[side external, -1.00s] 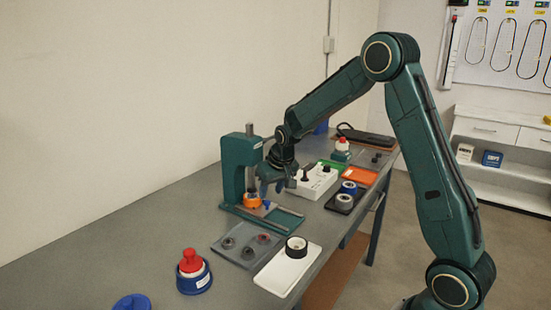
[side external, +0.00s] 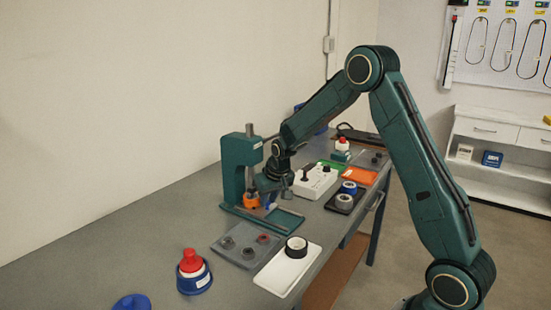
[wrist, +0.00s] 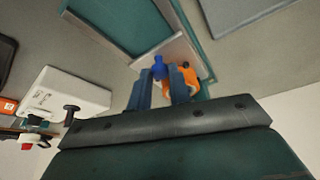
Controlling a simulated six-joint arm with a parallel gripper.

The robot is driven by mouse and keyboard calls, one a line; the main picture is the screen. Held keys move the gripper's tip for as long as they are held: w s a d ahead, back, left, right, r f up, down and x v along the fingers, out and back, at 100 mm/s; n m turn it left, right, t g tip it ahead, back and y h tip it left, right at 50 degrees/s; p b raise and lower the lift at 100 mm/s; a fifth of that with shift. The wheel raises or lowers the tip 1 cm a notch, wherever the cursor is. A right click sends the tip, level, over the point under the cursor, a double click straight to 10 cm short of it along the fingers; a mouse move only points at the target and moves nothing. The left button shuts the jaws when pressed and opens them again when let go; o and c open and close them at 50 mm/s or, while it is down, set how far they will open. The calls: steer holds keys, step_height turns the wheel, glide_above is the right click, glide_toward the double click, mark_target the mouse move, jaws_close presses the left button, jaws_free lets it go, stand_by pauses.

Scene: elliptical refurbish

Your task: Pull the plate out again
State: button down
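The green press (side external: 238,170) stands on the bench, with an orange part (side external: 251,201) at its foot; the orange part also shows in the wrist view (wrist: 184,80). A light grey plate (wrist: 178,52) lies at the press base, with a small blue knob (wrist: 158,66) by its edge. My gripper (wrist: 159,80) has its two blue fingers apart on either side of the knob, with a gap visible between them. Whether a finger touches the knob I cannot tell. In the side view my gripper (side external: 267,188) is low beside the press column and partly hides the knob.
A white box with dark knobs (side external: 314,181) stands close to the right of my gripper. A grey mat with several rings (side external: 247,256) and a white tray with a black ring (side external: 277,277) lie in front.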

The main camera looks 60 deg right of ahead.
steer(key=shift+s, duration=0.15)
steer(key=s, duration=1)
steer(key=shift+s, duration=0.35)
steer(key=c, duration=1.3)
jaws_free()
steer(key=shift+s, duration=0.1)
steer(key=shift+c, duration=0.2)
steer(key=shift+o, duration=0.2)
steer(key=shift+r, duration=0.1)
steer(key=shift+s+a+r, duration=0.1)
steer(key=shift+r, duration=0.5)
steer(key=v, duration=1.2)
steer(key=shift+r, duration=0.15)
